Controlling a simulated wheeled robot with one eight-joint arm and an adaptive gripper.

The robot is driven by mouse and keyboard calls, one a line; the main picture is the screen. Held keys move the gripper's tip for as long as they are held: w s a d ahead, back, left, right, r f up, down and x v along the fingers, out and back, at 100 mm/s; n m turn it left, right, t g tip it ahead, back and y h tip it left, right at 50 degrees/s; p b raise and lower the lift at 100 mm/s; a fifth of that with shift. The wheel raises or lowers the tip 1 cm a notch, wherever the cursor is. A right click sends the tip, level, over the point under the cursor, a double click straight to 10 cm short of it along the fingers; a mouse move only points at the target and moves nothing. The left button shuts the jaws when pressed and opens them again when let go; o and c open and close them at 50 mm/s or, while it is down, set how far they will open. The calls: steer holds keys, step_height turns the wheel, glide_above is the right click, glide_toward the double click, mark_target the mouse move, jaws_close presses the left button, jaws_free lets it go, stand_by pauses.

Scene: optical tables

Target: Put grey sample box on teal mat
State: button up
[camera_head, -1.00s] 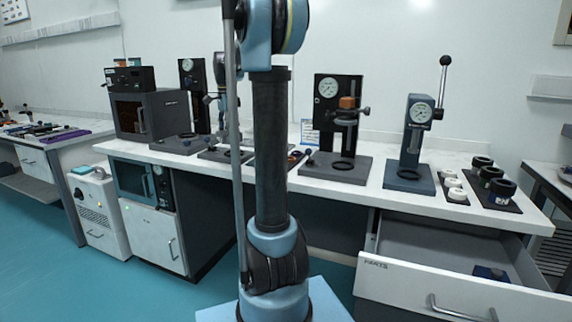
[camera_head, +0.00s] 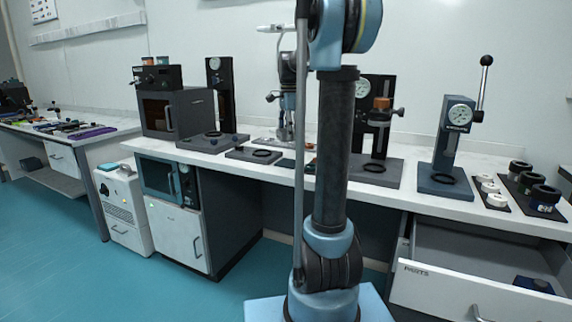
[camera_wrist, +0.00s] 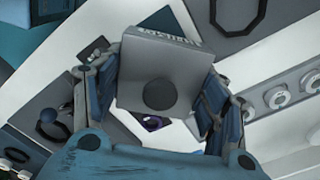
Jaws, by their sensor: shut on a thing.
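My gripper (camera_wrist: 158,92) is shut on the grey sample box (camera_wrist: 168,62) in the wrist view. The box is a light grey block with lettering along its top edge and a dark round spot on the face towards me. The fingers press on its left and right sides. In the head view my gripper (camera_head: 285,132) hangs over the middle of the bench, partly behind my arm; the box cannot be made out there. A small dark teal patch (camera_head: 288,163) lies on the bench just below the gripper. I cannot tell whether it is the teal mat.
The white bench (camera_head: 225,158) carries dark gauge stands, including a blue lever press (camera_head: 447,150) at right. A dark oven (camera_head: 178,112) stands at left. Black and white rings (camera_head: 540,195) sit at the right end. A PARTS drawer (camera_head: 450,290) is open at front right.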

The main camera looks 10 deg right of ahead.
mark_target(288, 162)
step_height(288, 162, down, 10)
steer(key=shift+r, duration=0.1)
stand_by(0.4)
steer(key=o, duration=1.3)
steer(key=shift+o, duration=0.2)
step_height(288, 162, up, 12)
steer(key=shift+r, duration=0.1)
steer(key=shift+s, duration=0.1)
